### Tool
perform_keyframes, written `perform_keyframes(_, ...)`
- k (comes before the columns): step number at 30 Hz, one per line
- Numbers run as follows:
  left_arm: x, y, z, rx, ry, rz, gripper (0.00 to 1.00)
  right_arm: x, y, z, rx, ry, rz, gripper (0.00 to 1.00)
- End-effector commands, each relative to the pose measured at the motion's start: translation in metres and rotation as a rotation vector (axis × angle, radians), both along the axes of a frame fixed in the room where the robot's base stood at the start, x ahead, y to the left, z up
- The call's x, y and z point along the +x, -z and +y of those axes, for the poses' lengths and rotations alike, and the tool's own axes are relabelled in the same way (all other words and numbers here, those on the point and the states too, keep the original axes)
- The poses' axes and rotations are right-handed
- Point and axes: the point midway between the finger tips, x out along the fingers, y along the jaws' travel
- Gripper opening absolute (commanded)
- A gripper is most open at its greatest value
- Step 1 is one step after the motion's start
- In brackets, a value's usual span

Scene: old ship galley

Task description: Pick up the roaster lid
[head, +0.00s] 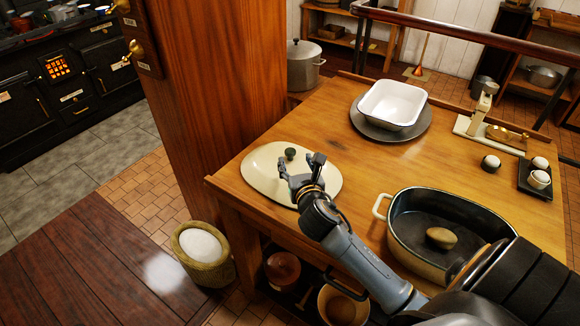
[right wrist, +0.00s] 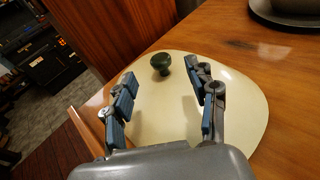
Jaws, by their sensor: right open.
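The roaster lid (head: 262,183) is a cream oval with a dark green knob (head: 290,153). It lies on the wooden table near its left corner. My right gripper (head: 300,170) is open and empty over the lid, close to the knob. In the right wrist view the lid (right wrist: 165,128) fills the middle, and the knob (right wrist: 161,63) stands beyond the open fingers (right wrist: 165,90), not between them. The roaster (head: 405,243), a cream oval pan with a dark inside, stands at the table's front right with a brownish round thing in it. My left gripper is not in view.
A white basin (head: 393,103) sits on a dark round plate (head: 362,127) at the back. A wooden pillar (head: 222,100) rises beside the table's left edge.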

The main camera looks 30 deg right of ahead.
Motion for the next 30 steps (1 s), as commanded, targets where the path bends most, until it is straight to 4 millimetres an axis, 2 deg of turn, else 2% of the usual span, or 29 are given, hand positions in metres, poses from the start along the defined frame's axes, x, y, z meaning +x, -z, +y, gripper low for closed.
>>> perform_keyframes(2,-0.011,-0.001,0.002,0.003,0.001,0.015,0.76,0.01,0.002,-0.004,0.002,0.001,-0.001,0.57)
perform_keyframes(4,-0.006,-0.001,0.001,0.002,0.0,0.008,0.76,0.014,0.003,-0.006,0.002,0.001,0.0,0.57)
perform_keyframes(9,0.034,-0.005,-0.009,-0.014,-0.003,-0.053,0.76,0.025,0.006,-0.01,0.004,0.001,-0.001,0.57)
perform_keyframes(12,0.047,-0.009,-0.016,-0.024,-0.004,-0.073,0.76,0.038,0.01,-0.014,0.005,0.002,0.0,0.57)
perform_keyframes(18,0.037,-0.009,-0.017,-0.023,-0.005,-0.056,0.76,0.06,0.016,-0.022,0.003,0.001,0.001,0.57)
perform_keyframes(24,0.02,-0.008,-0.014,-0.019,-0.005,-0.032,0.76,0.064,0.017,-0.024,0.002,-0.001,0.0,0.57)
perform_keyframes(27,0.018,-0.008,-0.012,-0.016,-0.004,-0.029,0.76,0.064,0.017,-0.024,0.002,-0.001,0.0,0.57)
perform_keyframes(30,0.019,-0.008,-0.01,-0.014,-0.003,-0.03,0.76,0.064,0.017,-0.024,0.002,-0.001,0.0,0.37)
